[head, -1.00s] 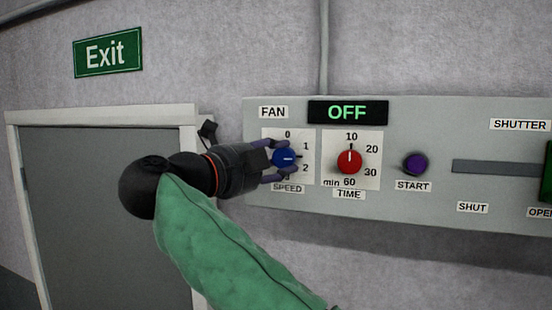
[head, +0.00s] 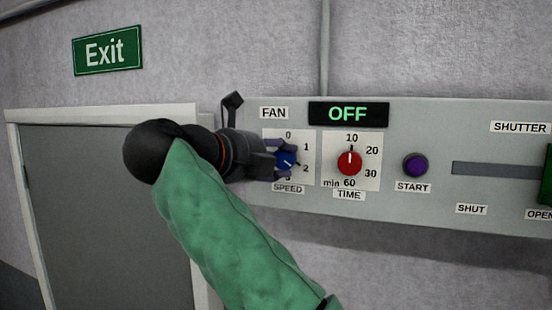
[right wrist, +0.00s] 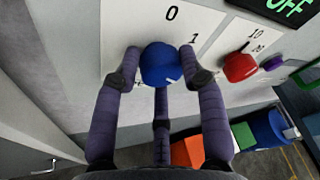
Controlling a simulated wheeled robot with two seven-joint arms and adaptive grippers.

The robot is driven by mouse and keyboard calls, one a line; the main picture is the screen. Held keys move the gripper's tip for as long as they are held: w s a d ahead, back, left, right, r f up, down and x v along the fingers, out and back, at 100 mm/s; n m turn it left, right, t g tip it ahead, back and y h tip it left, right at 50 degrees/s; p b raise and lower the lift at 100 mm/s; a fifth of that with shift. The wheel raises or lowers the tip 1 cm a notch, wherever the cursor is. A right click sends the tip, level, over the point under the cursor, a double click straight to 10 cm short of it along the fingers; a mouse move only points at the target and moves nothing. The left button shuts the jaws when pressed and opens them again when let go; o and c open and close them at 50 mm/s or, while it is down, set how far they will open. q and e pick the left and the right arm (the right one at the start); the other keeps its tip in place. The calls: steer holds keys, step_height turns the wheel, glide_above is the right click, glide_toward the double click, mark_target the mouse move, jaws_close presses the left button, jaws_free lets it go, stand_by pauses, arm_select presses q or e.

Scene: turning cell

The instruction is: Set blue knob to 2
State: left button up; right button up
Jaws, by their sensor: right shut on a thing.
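The blue knob (head: 288,161) is on the SPEED dial (head: 304,150) of the fan panel, with marks 0, 1, 2 and a partly hidden one below. Its white pointer line slants down and right, about toward the 2. My right gripper (head: 283,158) comes in from the left and is shut on the knob. In the right wrist view its fingers (right wrist: 166,76) sit on both sides of the blue knob (right wrist: 160,63), with a third finger below. My left gripper is not in view.
The red TIME knob (head: 349,162) is close on the right, pointing up to 10. Beyond it are the purple START button (head: 415,164) and the shutter slot (head: 500,169). The display (head: 347,113) reads OFF. A grey door (head: 95,200) is on the left.

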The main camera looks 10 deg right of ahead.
steer(key=shift+f, duration=0.25)
steer(key=o, duration=0.9)
steer(key=shift+o, duration=1.1)
steer(key=shift+s, duration=0.1)
steer(key=shift+s+d+r, duration=0.1)
steer(key=shift+d, duration=0.05)
steer(key=shift+s+a+r, duration=0.1)
steer(key=shift+a, duration=0.3)
steer(key=v, duration=1.1)
steer(key=shift+s, duration=0.25)
